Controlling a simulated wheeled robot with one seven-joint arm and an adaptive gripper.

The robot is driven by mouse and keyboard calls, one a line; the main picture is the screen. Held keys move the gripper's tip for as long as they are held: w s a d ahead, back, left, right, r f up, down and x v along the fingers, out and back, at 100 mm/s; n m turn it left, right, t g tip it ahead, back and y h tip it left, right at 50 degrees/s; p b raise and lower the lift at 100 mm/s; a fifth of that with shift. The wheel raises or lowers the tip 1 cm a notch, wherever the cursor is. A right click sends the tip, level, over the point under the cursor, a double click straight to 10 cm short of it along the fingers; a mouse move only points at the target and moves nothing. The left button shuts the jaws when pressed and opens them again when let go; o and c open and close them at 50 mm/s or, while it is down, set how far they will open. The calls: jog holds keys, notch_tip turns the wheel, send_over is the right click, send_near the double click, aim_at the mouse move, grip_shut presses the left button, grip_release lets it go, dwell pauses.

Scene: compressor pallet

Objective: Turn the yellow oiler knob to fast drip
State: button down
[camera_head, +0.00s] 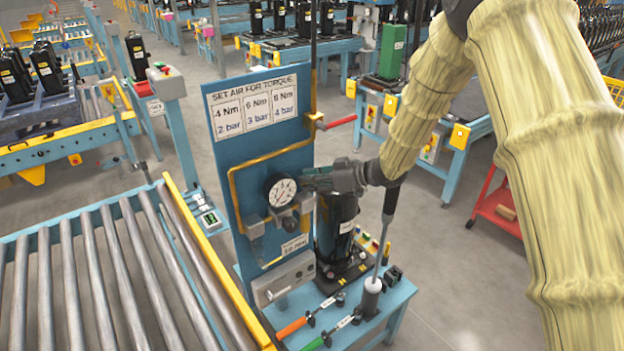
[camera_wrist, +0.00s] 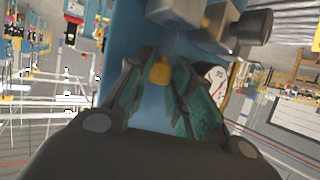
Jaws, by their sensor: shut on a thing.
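The yellow oiler knob (camera_wrist: 160,71) shows in the wrist view against the blue panel (camera_wrist: 125,40), between the tips of my two teal fingers. My gripper (camera_head: 307,178) is shut on the knob, beside the panel in the head view. There the knob is hidden behind my gripper. The round white-faced pressure gauge (camera_head: 280,190) is just left of my gripper in the head view. It is partly visible beside my right finger in the wrist view (camera_wrist: 215,75). Any drip marking on the knob cannot be read.
The panel carries a torque chart (camera_head: 255,105), yellow piping and a red-handled valve (camera_head: 338,121). Below, a blue bench (camera_head: 375,325) holds orange- and green-handled tools and an upright driver (camera_head: 372,285). A roller conveyor (camera_head: 110,265) lies to the left.

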jog(key=shift+w, duration=0.1)
jog(key=c, duration=1.3)
grip_release()
jog(key=shift+d, duration=0.1)
jog(key=shift+o, duration=0.2)
jog(key=shift+a+f+m+t+h+b, duration=0.1)
jog(key=shift+a+m+t+h+b, duration=0.2)
jog(key=shift+m+t+b, duration=0.35)
jog(key=shift+s+a+m+t+h+b, duration=0.1)
jog(key=shift+s+m+t+h+b, duration=0.15)
jog(key=shift+m+t+h+b, duration=0.45)
jog(key=shift+s+m+t+h+b, duration=0.2)
jog(key=shift+m+t+h+b, duration=0.25)
jog(key=shift+m+t, duration=0.25)
jog(key=shift+m+t+b, duration=0.25)
jog(key=shift+m+b, duration=0.05)
jog(key=shift+m, duration=0.05)
